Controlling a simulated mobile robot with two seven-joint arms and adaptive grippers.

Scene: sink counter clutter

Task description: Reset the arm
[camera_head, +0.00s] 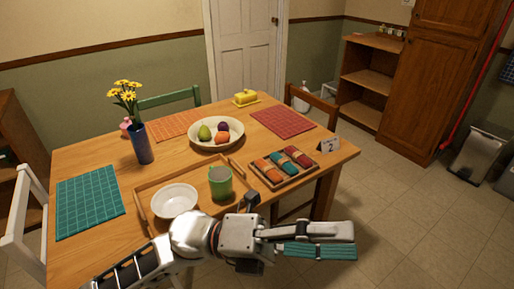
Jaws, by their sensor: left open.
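My left arm comes in from the lower left and reaches across the front of the table (88,252). My left gripper (345,242) points right, past the table's front right corner, over the floor. It is open. My right gripper is not in view.
Near my arm, a wooden tray (144,196) bears a white bowl (174,201) and a green mug (220,184). A smaller tray (262,180) holds orange, teal and red rolls. A vase (141,144) and fruit bowl (202,139) stand farther back.

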